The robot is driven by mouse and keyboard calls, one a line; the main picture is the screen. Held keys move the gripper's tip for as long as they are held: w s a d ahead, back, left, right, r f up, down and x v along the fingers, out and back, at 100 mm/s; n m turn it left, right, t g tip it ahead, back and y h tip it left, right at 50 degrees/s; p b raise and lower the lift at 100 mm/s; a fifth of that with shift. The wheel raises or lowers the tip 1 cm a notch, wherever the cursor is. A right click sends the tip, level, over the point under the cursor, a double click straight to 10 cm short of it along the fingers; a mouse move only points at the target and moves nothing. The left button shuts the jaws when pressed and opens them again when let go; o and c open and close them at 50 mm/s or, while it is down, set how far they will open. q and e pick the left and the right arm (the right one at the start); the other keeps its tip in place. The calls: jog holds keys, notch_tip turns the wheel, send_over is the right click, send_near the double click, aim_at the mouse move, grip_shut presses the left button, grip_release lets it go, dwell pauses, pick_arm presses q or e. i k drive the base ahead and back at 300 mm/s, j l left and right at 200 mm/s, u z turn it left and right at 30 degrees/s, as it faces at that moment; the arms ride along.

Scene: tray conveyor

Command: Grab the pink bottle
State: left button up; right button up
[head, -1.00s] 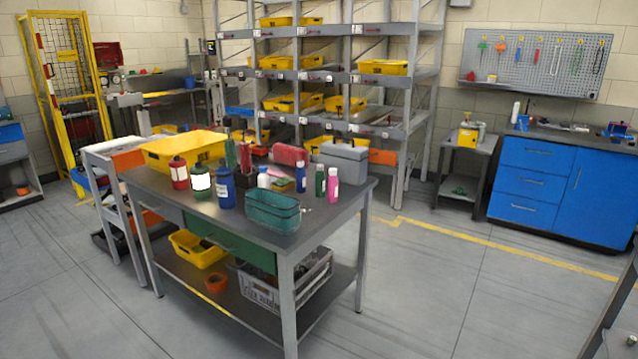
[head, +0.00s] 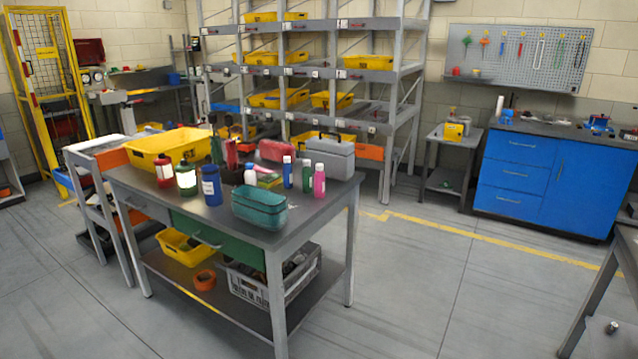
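The pink bottle (head: 319,181) stands upright near the right end of the grey metal workbench (head: 322,212). It has a white cap. A green bottle (head: 306,176) stands close to its left, and a white-capped blue bottle (head: 287,172) is left of that. A teal case (head: 259,207) lies in front and to the left, and a grey toolbox (head: 331,158) stands behind it. Neither of my grippers shows in the head view.
Red, white and blue containers and a yellow bin (head: 168,149) occupy the bench's left side. Shelving (head: 389,74) stands behind. Open floor lies right of the bench, before the blue cabinet (head: 524,178). Another table's edge (head: 625,243) shows at right.

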aim_at(319, 175)
jog(key=i+l, duration=0.3)
jog(key=i, duration=0.2)
jog(key=i+l, duration=0.25)
jog(key=i, duration=0.3)
